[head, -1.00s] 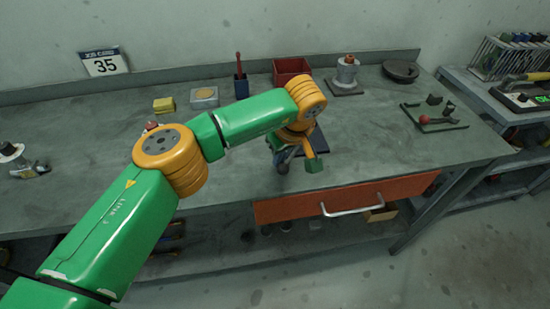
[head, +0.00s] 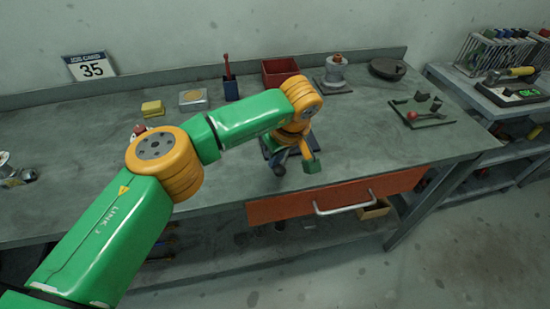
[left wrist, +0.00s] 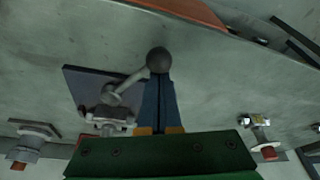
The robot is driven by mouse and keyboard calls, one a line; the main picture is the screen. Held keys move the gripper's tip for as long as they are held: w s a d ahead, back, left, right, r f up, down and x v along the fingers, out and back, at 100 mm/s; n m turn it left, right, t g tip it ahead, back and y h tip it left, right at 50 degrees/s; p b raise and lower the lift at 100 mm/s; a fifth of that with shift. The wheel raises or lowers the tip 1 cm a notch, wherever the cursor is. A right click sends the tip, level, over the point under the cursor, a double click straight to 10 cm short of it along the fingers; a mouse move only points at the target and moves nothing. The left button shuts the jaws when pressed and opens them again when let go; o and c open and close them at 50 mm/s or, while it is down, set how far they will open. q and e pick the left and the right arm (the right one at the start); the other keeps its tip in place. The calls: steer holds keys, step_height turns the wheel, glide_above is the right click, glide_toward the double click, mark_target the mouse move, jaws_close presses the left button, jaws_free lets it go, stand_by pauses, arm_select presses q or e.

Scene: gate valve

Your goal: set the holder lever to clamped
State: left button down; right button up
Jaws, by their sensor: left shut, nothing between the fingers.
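The holder is a grey metal clamp (left wrist: 108,116) on a dark square plate (left wrist: 85,84) in the left wrist view. Its grey lever (left wrist: 130,82) slants up to the right and ends in a dark ball knob (left wrist: 158,60). My left gripper (left wrist: 160,88) is shut and empty, its blue fingers together with their tips right at the knob. I cannot tell whether they touch it. In the head view my left gripper (head: 283,157) points down near the bench's front edge, with the dark knob (head: 279,170) at its tips. My arm hides most of the holder there.
A green tray (head: 435,122) with a red-knobbed part lies to the right. An orange drawer (head: 270,207) is below the front edge.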

arm_select(q)
steer(key=p+v, duration=0.6)
steer(key=v, duration=0.4)
steer(key=shift+w+p, duration=0.15)
steer(key=shift+p, duration=0.25)
steer(key=shift+f, duration=0.1)
